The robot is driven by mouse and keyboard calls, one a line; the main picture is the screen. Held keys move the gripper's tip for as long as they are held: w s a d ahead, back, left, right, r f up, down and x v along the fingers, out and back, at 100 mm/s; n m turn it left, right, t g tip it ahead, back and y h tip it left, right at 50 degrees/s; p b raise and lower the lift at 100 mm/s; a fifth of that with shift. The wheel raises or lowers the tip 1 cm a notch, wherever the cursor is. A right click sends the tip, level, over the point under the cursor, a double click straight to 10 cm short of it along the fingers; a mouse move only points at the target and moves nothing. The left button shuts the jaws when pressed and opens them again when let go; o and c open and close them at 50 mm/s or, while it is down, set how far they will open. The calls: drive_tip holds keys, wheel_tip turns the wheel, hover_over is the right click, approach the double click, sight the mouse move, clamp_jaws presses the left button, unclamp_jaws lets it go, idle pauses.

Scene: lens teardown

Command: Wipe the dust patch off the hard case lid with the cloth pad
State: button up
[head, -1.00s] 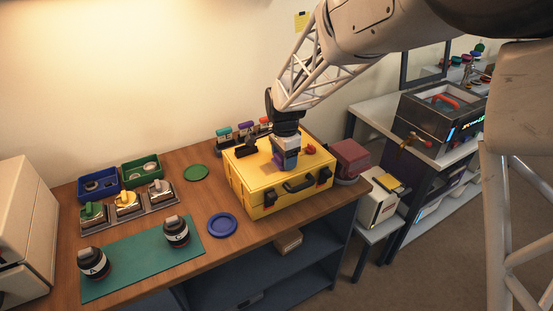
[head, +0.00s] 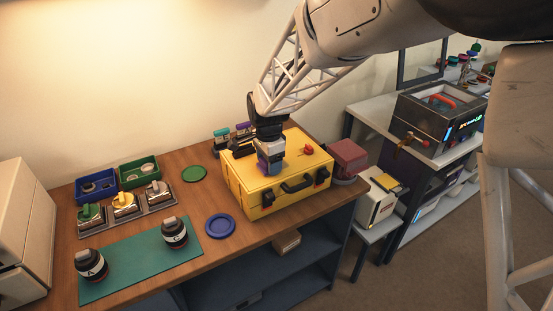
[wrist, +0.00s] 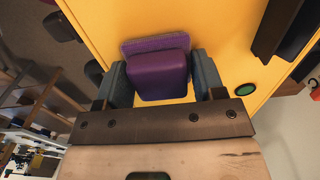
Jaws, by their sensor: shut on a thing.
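The yellow hard case (head: 262,197) stands on the right end of the wooden bench, and its lid fills much of the wrist view (wrist: 235,45). My gripper (head: 270,160) is over the left part of the lid. In the wrist view my gripper (wrist: 165,80) is shut on the purple cloth pad (wrist: 158,72), one finger on each side of its block. The pad's flat base is at the lid and seems to touch it. I cannot make out the dust patch; the gripper and pad hide part of the lid.
A red knob (head: 307,149) sits on the lid at right. Several colored-handled items (head: 222,138) stand behind the case. A blue disc (head: 220,226) and a green disc (head: 194,173) lie on the bench to the left. A dark red block (head: 346,157) is right of the case.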

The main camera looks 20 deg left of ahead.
sight(258, 173)
drive_tip(key=shift+s+a+f, duration=0.15)
drive_tip(key=shift+s+a, duration=0.2)
drive_tip(key=shift+s, duration=0.05)
drive_tip(key=shift+s+a+r, duration=0.2)
drive_tip(key=shift+s+a, duration=0.3)
drive_tip(key=shift+a, duration=0.05)
drive_tip(key=shift+s+a+f, duration=0.2)
drive_tip(key=shift+s+a, duration=0.05)
drive_tip(key=shift+s, duration=0.05)
drive_tip(key=shift+s+a+r, duration=0.15)
drive_tip(key=shift+s+r, duration=0.05)
wheel_tip(258, 173, up, 8)
drive_tip(key=s+a+f+m, duration=0.1)
drive_tip(key=s+a+f, duration=0.5)
drive_tip(key=a+f, duration=0.25)
drive_tip(key=shift+n, duration=0.5)
drive_tip(key=s+d+f, duration=0.1)
drive_tip(key=s+f, duration=0.3)
drive_tip(key=s, duration=0.1)
drive_tip(key=s+d+f, duration=0.1)
drive_tip(key=s+f, duration=0.1)
drive_tip(key=s, duration=0.1)
drive_tip(key=shift+s+d+f, duration=0.15)
drive_tip(key=shift+d+f, duration=0.15)
